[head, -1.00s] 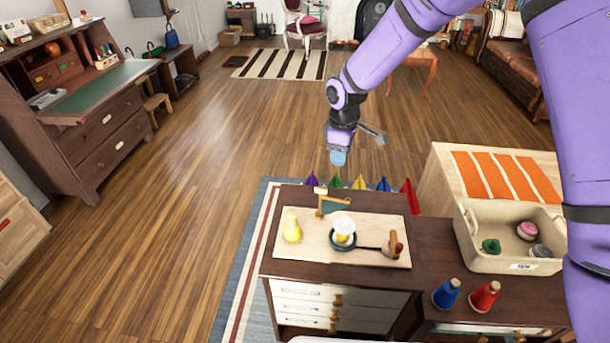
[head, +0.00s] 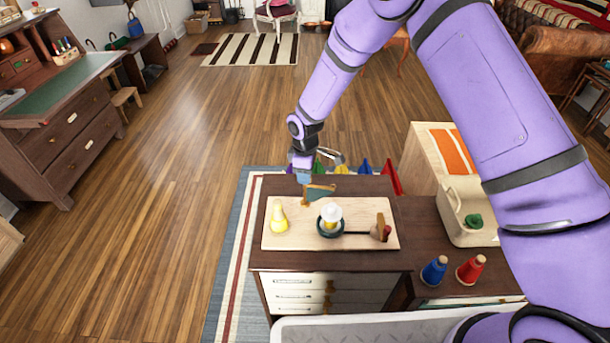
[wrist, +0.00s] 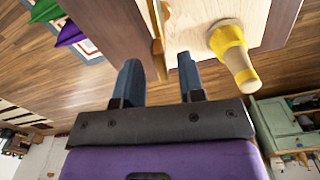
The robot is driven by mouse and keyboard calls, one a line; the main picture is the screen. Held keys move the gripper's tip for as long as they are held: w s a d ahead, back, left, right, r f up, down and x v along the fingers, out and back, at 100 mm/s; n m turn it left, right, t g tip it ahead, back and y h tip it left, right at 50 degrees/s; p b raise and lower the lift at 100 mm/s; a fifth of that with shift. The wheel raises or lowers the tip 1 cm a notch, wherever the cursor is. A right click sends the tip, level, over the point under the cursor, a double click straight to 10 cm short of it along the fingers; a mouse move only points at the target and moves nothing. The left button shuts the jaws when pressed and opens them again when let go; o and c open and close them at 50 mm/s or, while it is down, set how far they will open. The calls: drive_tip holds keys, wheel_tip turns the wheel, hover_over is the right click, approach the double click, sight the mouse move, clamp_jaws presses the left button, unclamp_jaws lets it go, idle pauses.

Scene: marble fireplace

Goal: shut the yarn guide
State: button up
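The yarn guide (head: 320,192) stands at the back edge of a pale wooden board (head: 285,245). It looks like a small wooden post with a teal flag-like piece reaching right. In the wrist view, a narrow wooden part (wrist: 157,45), probably of the guide, runs along the board's edge. My gripper (head: 303,176) is just above and behind the guide in the head view. In the wrist view, its two dark fingers (wrist: 159,65) are apart, with the wooden part's end between them. I cannot tell whether they touch it.
A yellow yarn cone (head: 279,218) stands left of a dark ring with a white and yellow cone (head: 330,217). A wooden handle (head: 381,229) is at the right. Blue (head: 434,270) and red (head: 470,269) cones and a beige bin (head: 455,225) are farther right. Colored pointed pieces (head: 364,168) are behind.

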drive_tip(key=shift+f, duration=0.55)
clamp_jaws()
